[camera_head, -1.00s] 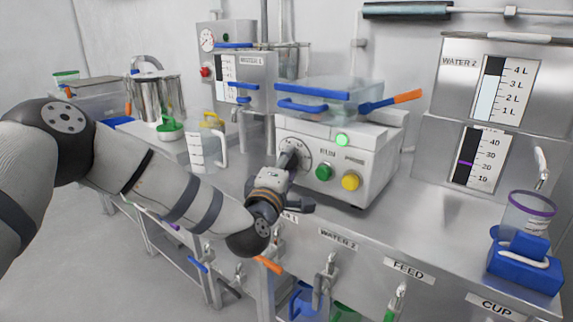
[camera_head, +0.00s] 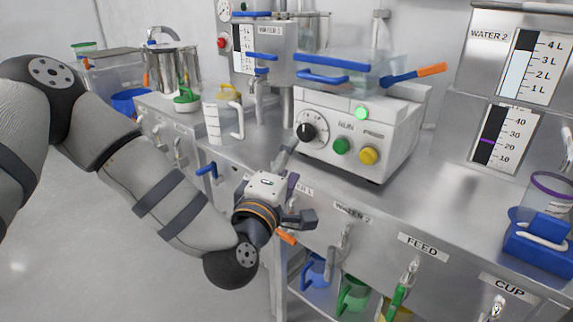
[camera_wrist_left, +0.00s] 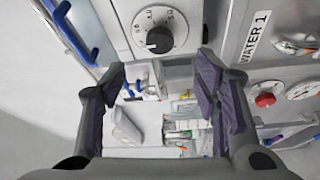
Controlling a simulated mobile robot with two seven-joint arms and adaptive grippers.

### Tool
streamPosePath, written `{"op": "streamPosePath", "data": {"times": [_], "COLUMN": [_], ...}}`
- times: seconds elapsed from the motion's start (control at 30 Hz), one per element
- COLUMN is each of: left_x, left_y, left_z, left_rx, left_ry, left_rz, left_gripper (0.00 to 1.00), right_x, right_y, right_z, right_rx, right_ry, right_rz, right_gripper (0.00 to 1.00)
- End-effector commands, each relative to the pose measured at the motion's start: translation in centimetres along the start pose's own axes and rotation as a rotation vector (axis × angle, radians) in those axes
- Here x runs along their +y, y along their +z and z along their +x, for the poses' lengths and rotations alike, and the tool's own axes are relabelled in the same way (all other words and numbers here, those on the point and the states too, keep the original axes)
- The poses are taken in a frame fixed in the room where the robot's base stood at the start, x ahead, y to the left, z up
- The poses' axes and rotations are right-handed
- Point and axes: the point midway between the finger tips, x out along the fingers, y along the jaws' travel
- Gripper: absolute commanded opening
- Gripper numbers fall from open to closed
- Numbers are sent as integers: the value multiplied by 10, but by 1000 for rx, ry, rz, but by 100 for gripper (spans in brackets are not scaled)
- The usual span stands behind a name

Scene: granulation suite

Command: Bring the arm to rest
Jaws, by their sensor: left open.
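My left arm comes in from the left in the head view. My left gripper (camera_head: 296,190) is in front of the steel counter's front edge, below and apart from the dial (camera_head: 308,132) of the white machine. Its jaws are open with nothing between them; in the left wrist view the two dark fingers (camera_wrist_left: 165,85) stand wide apart. The dial also shows in the left wrist view (camera_wrist_left: 160,32), beyond the fingertips. My right gripper shows in neither view.
The white machine (camera_head: 385,140) has a green and a yellow button and a clear lidded tub on top. A clear jug (camera_head: 214,122) stands on the counter. Taps and labelled panels such as FEED (camera_head: 422,247) line the counter front. A blue holder (camera_head: 540,248) sits at the right.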

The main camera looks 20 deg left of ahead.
Motion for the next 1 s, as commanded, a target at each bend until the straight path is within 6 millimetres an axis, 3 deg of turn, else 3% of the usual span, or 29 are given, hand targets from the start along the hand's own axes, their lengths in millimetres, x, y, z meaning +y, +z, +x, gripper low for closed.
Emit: {"op": "streamPosePath", "data": {"times": [0.13, 0.53, 0.6, 0.67, 0.77, 0.8, 0.87, 0.9, 0.97, 1.0], "left_x": [0, 0, -8, -28, -90, -118, -155, -177, -204, -219], "left_y": [0, 0, 4, 16, 45, 54, 64, 66, 64, 59], "left_z": [-12, -13, -16, -28, -72, -99, -144, -178, -231, -268], "left_rx": [1, 0, -20, -74, -249, -336, -471, -563, -705, -801], "left_ry": [0, -1, -26, -95, -294, -387, -518, -604, -726, -805], "left_rz": [-1, 0, 22, 77, 244, 322, 434, 505, 606, 669], "left_gripper": [56, 56, 56, 56, 56, 56, 56, 56, 56, 56], "right_x": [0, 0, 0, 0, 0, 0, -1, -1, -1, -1], "right_y": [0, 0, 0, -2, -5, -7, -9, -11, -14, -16], "right_z": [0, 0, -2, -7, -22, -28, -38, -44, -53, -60], "right_rx": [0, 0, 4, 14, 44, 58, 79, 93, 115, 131], "right_ry": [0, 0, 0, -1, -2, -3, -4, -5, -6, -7], "right_rz": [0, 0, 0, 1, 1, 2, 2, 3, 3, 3], "right_gripper": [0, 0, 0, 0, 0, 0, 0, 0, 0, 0]}}
